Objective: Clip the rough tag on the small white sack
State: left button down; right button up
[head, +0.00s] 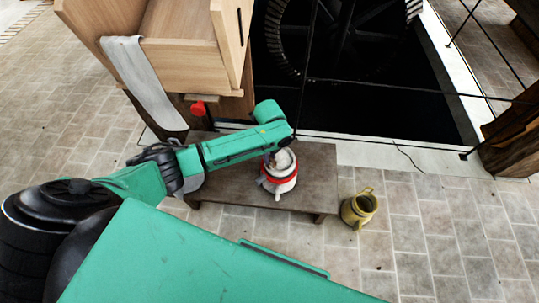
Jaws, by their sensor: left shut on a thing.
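The small white sack (284,184) stands upright on a low dark bench, with a red band around it. My left arm reaches in from the left, and its gripper (271,163) points down at the upper left side of the sack. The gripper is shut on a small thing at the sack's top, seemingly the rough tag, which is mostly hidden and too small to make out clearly. I cannot tell whether the tag touches the sack. My right gripper is not in view.
The low bench (318,172) has free room right of the sack. A yellow-brown jug (358,209) stands on the tiled floor at its right. A wooden cabinet (180,64) with a grey cloth (143,84) is behind left. A dark pit with a large wheel (345,35) lies behind thin rails.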

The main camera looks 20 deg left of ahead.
pick_arm(q)
jog(key=shift+f+b, duration=0.8)
jog(key=shift+f, duration=0.75)
jog(key=c, duration=0.7)
grip_release()
notch_tip(320, 180, up, 15)
jog(key=p, duration=0.3)
jog(key=shift+f, duration=0.2)
